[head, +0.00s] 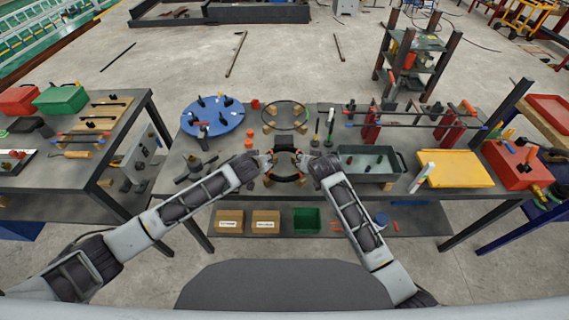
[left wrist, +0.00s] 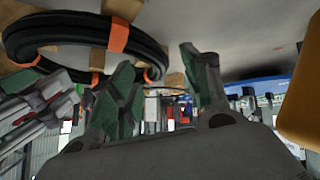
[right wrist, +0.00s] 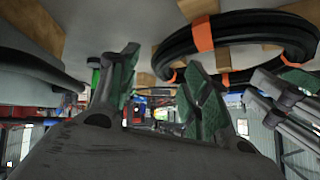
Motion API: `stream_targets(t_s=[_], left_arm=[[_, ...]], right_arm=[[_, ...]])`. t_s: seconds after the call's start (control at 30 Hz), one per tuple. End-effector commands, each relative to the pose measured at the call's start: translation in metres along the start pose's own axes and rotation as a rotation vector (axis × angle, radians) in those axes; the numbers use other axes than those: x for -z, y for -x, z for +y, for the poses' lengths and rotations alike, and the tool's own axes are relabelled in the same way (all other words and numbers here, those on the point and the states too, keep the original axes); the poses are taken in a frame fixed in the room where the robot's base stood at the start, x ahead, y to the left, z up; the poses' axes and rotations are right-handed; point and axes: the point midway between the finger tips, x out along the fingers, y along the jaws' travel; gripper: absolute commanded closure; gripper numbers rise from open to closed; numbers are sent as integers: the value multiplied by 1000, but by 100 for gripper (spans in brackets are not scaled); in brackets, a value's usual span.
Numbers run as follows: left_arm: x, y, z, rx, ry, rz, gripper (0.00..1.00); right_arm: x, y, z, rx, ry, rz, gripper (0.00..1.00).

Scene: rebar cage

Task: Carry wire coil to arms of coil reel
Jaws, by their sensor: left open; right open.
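The wire coil (head: 293,179) is a black ring with orange ties. It lies flat on wooden blocks near the front middle of the table. It also shows large in the left wrist view (left wrist: 75,27) and the right wrist view (right wrist: 245,27). My left gripper (head: 266,161) is open at the coil's left side. My right gripper (head: 307,161) is open at its right side. Neither holds anything; whether a finger touches the coil I cannot tell. A blue round disc (head: 228,121) with several dark upright pieces, apparently the coil reel, stands behind and left of the coil.
A thinner ring (head: 304,124) rests on wooden blocks behind the coil. A grey-green tray (head: 368,178) and a yellow tray (head: 458,169) lie to the right. A bar rack (head: 408,126) stands behind them. Black tools (head: 195,167) lie left of my left gripper.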

Motion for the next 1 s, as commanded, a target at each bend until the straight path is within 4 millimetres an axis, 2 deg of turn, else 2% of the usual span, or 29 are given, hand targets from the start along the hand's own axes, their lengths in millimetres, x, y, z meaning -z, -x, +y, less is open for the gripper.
stream_targets(t_s=[0.3, 0.77, 0.8, 1.0], left_arm=[[0, -22, 0, 1, 1, 0, 52], [0, -27, 0, 0, 1, 0, 52], [0, -27, 0, 0, 1, 0, 53], [0, -27, 0, 0, 0, 0, 79]], right_arm=[[0, -22, -1, 1, 0, 0, 52], [0, -27, 0, 1, 0, 0, 52], [0, -27, -1, 1, 0, 0, 53], [0, -27, 0, 1, 0, 0, 79]])
